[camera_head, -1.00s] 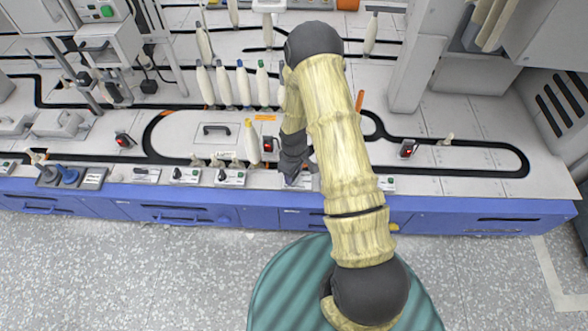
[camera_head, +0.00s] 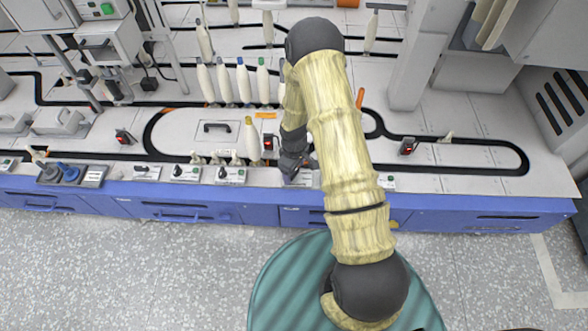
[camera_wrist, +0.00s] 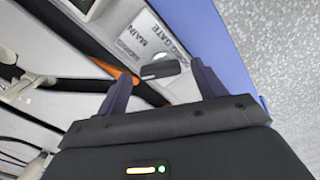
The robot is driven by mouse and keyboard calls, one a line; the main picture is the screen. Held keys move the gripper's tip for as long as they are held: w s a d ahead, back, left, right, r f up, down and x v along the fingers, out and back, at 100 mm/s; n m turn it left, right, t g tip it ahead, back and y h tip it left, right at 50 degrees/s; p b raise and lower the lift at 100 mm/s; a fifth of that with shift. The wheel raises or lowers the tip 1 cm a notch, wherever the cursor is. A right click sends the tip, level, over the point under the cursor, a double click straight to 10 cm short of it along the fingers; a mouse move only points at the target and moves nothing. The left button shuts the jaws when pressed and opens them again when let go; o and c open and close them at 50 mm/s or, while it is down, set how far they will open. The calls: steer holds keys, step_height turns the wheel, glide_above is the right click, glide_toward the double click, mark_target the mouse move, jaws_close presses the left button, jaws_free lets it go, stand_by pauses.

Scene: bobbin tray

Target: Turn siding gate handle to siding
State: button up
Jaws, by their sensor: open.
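The siding gate handle (camera_wrist: 160,70) is a dark lever on a light panel (camera_wrist: 135,22) printed with "GATE", "MAIN" and a partly readable "SIDING". In the wrist view it lies between my two open fingers, slightly beyond their tips. I cannot tell whether either finger touches it. My gripper (camera_wrist: 165,80) is empty. In the head view my gripper (camera_head: 293,170) is over the front edge of the table, and my arm and gripper hide most of the handle and its panel there.
Similar control panels with knobs (camera_head: 222,174) line the front edge to the left. A yellow-tipped bobbin (camera_head: 252,142) stands close behind and left of my gripper. Black track (camera_head: 455,172) runs to the right. Several bobbins (camera_head: 244,82) stand in a row behind.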

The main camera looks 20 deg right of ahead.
step_height(320, 180, up, 17)
steer(key=p, duration=0.6)
steer(key=s+r+m+t, duration=0.1)
steer(key=s+r+m, duration=0.3)
steer(key=s+r, duration=0.5)
steer(key=s+r+m+t, duration=0.2)
steer(key=s+r+m, duration=0.35)
steer(key=r, duration=0.55)
step_height(320, 180, up, 33)
steer(key=p, duration=3.3)
steer(key=shift+s+f+n+p, duration=0.25)
steer(key=shift+n+p, duration=0.1)
steer(key=shift+n, duration=0.1)
